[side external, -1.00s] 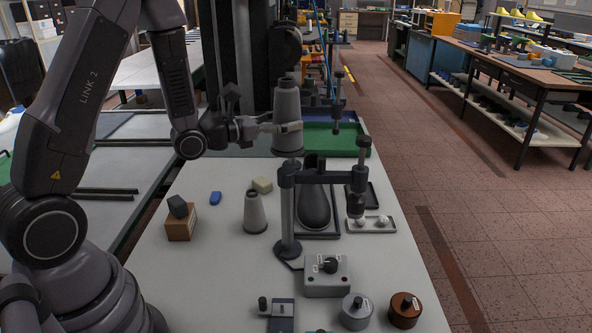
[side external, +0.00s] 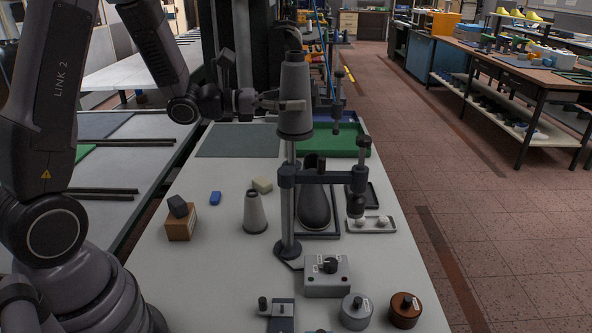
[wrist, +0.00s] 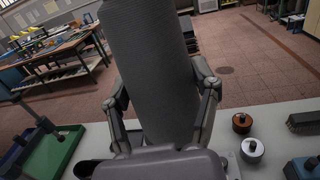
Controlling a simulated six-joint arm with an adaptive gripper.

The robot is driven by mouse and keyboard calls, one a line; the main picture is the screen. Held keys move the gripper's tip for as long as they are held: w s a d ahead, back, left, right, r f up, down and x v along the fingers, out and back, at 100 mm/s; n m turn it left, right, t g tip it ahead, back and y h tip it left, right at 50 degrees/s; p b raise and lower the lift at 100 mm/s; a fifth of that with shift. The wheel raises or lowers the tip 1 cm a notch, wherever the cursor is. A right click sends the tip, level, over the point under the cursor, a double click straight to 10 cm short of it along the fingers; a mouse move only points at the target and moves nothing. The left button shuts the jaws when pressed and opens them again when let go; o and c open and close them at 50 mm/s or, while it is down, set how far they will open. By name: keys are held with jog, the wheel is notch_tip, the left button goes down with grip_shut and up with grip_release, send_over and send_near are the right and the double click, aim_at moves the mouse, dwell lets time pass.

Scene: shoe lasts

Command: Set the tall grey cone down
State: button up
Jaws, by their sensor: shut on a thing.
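The tall grey cone (side external: 295,92) is held upright in my gripper (side external: 283,105), high above the far part of the white table. In the wrist view the cone (wrist: 150,70) fills the middle, with the fingers of my gripper (wrist: 165,100) closed on both its sides. A shorter grey cone (side external: 255,213) stands on the table nearer the camera, apart from the held one. A grey mat (side external: 237,141) lies flat at the far left of the table, below and left of the held cone.
A green tray (side external: 345,140) is at the far right. A wooden block (side external: 181,222) and a blue block (side external: 215,198) lie left. A grey control box (side external: 327,275) is in front.

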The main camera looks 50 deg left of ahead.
jog(key=s+d+m+g+h, duration=0.2)
jog(key=s+m+g+h, duration=0.3)
jog(key=g, duration=0.2)
send_over(284, 278)
jog(key=shift+m, duration=0.3)
notch_tip(284, 278, down, 34)
jog(key=shift+r, duration=0.1)
jog(key=o, duration=1.2)
jog(key=shift+o, duration=0.2)
